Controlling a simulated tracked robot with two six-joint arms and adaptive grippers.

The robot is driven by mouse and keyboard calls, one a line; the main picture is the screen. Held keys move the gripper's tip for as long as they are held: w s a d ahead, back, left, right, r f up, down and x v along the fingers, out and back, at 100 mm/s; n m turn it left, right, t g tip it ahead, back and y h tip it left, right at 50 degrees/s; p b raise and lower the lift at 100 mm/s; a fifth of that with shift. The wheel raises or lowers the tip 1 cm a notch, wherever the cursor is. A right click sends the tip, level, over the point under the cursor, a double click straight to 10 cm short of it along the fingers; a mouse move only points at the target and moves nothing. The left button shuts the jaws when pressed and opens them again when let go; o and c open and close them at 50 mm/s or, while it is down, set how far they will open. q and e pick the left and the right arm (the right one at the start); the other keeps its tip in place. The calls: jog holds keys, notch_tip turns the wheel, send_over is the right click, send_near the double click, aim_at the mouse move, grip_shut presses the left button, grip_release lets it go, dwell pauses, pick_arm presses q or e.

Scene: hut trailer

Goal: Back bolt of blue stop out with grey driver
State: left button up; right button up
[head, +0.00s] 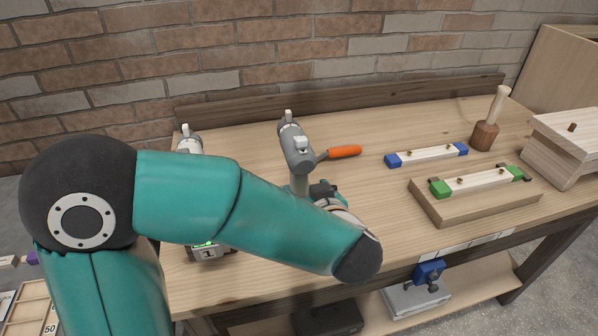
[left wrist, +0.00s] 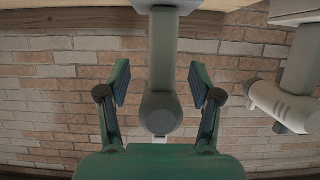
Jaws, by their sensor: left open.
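The grey driver (head: 295,147) stands upright on the bench behind my left forearm, which hides its lower part. In the left wrist view the grey driver (left wrist: 162,90) runs between the two fingers, with a gap on each side. My left gripper (left wrist: 160,84) is open around it; in the head view it is mostly hidden behind my arm. The blue stop (head: 393,160) is a pale bar with blue ends, lying on the bench to the right, with small bolt heads on top. My right gripper is not in view.
An orange-handled tool (head: 345,152) lies close right of the driver. A green-ended bar (head: 478,181) on a wooden block, a mallet (head: 486,135) and a wooden box (head: 566,150) stand at right.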

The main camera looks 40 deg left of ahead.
aim_at(301, 185)
pick_arm(q)
jog(key=shift+x, duration=3.25)
jog(key=shift+s, duration=0.1)
grip_shut()
jog(key=shift+r, duration=0.15)
